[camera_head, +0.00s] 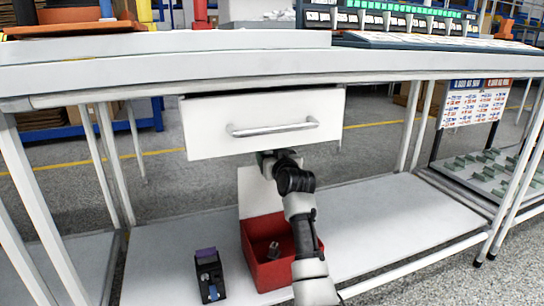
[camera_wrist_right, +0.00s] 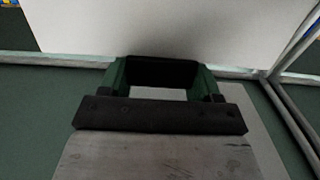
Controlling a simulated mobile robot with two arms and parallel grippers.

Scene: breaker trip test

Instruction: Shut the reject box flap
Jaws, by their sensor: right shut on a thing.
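The reject box (camera_head: 272,280) is red and stands on the lower shelf under the bench. Its pale flap (camera_head: 256,198) stands raised at the back of the box, so the box is open at the top. A small dark item (camera_head: 273,250) lies inside. My right gripper (camera_head: 268,160) is at the upper part of the flap, just under the drawer, and shut on it; the arm hides part of the flap and the box's right side. In the right wrist view the dark green fingers (camera_wrist_right: 160,80) show, with a pale strip between them. My left gripper is not in view.
A white drawer (camera_head: 215,130) with a metal handle (camera_head: 273,127) hangs directly above the gripper. A small black device (camera_head: 208,277) with a purple top stands left of the box. The shelf (camera_head: 375,225) is clear on the right. Bench legs stand at both sides.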

